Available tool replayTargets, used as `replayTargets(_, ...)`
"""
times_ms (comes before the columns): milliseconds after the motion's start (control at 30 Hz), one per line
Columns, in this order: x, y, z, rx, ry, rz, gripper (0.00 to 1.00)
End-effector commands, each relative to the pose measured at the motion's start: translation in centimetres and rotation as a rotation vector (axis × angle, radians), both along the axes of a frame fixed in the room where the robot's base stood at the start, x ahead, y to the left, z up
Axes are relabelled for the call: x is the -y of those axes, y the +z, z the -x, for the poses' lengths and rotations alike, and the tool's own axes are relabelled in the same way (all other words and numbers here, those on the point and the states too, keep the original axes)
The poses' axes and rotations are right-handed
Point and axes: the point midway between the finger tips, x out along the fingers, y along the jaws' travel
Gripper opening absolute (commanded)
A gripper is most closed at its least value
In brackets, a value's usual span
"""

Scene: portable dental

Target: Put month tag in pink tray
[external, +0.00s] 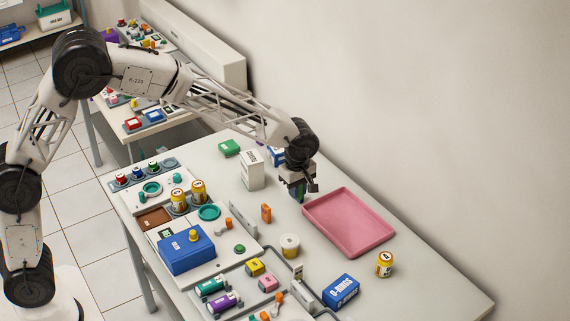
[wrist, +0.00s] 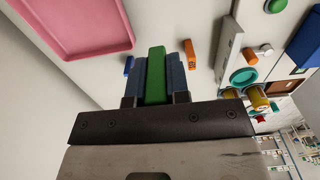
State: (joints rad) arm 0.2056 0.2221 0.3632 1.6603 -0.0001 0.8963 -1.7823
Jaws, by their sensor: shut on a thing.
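My gripper (external: 297,196) is shut on a slim green block (wrist: 155,75), which stands between the two blue-grey fingers in the wrist view. No lettering on the block is readable, so I cannot confirm that it is the month tag. The pink tray (external: 350,224) lies flat and empty on the table. In the wrist view the tray (wrist: 80,25) fills the upper left, apart from the fingers. Whether the block touches the table is hidden.
An orange piece (external: 266,213) and a white-walled cup (external: 289,246) lie nearer. A yellow can (external: 385,264) stands by the tray's front side, with a blue O-rings box (external: 341,291) to its left. The table right of the tray is clear.

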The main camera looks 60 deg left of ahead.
Motion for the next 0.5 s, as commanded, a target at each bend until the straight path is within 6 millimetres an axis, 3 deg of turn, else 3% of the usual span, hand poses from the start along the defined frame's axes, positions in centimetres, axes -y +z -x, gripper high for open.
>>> replayTargets(167,3.0,0.0,0.4,0.000,-0.008,0.000,0.00)
replayTargets(300,2.6,-3.5,0.4,-0.004,-0.005,-0.001,0.00)
replayTargets(500,2.6,-7.2,0.3,-0.001,-0.005,0.000,0.00)
